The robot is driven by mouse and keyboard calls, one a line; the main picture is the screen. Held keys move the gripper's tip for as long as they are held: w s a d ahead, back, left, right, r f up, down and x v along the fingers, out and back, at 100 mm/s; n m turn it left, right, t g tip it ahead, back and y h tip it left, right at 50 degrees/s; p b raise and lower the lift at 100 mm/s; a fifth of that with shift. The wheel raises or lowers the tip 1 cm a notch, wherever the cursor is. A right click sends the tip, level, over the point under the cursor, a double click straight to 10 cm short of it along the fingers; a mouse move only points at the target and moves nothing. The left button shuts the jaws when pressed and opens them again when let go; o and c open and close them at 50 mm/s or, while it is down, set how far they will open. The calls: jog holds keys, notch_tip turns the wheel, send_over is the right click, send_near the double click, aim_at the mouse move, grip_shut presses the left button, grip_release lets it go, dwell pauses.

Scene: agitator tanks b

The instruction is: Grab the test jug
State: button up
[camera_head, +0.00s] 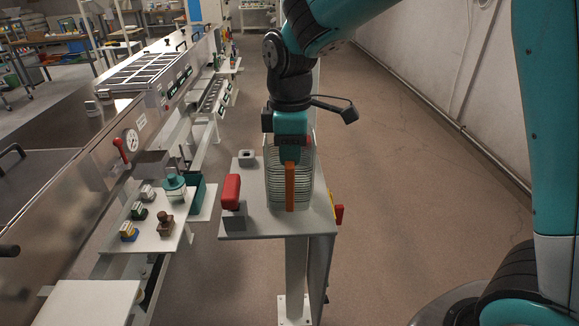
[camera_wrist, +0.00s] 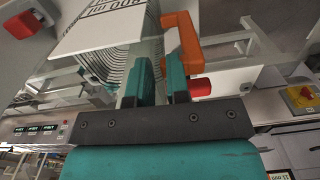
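The test jug (camera_head: 273,187) is a clear vessel with many fine horizontal lines and an upright orange handle (camera_head: 291,187). It stands on a grey pedestal table (camera_head: 248,227). In the wrist view its lined wall (camera_wrist: 108,62) and orange handle (camera_wrist: 182,42) show just beyond the fingers. My gripper (camera_head: 290,155) points down at the top of the jug, close to the handle. In the wrist view its two teal fingers (camera_wrist: 160,82) are apart with a narrow gap. The handle lies beyond the right finger. I cannot tell whether the fingers touch the jug.
A red-topped block (camera_head: 232,195) stands left of the jug on the table. A small grey fitting (camera_head: 246,157) sits behind it. A red button (camera_head: 339,214) sticks out at the table's right side. The floor at right is clear.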

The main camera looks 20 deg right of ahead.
jog(key=shift+f, duration=0.8)
grip_shut()
jog(key=shift+r, duration=0.15)
